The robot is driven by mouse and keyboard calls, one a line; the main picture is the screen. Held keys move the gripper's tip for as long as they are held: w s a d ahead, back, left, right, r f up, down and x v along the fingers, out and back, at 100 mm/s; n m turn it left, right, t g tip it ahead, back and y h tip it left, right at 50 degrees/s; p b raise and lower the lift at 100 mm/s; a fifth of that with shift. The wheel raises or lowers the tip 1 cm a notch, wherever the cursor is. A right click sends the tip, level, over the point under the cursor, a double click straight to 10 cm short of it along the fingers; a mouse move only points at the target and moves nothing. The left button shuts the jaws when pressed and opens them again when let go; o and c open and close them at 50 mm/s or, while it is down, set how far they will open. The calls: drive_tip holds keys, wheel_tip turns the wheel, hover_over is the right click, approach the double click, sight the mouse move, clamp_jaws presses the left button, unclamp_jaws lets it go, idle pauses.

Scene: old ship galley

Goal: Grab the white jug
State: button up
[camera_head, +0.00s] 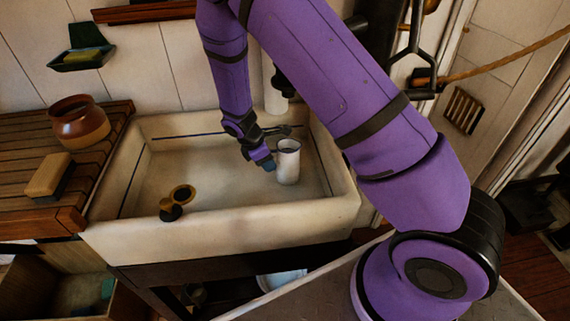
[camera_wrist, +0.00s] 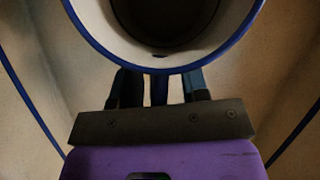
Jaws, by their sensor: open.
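The white jug (camera_head: 288,163) stands upright in the stone sink, towards its right side. In the wrist view the jug's blue-edged rim and pale inner wall (camera_wrist: 237,30) fill the top of the picture, with a dark inside. My gripper (camera_head: 268,165) is down inside the sink, just left of the jug. In the wrist view my gripper (camera_wrist: 159,88) has its two dark fingers apart, their tips reaching under the jug's rim. A narrow blue-edged part shows between the fingers; I cannot tell whether they touch it.
The sink (camera_head: 240,224) has raised walls around the jug. On the slatted wooden board at left stand a brown pot (camera_head: 80,124) and a brush or block (camera_head: 50,177). The sink's left half is mostly clear.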

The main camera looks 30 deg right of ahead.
clamp_jaws()
drive_tip(key=shift+r, duration=0.3)
idle(0.4)
drive_tip(key=shift+r, duration=1.5)
drive_tip(key=w+a, duration=0.2)
drive_tip(key=a, duration=1.5)
drive_tip(key=shift+w, duration=0.25)
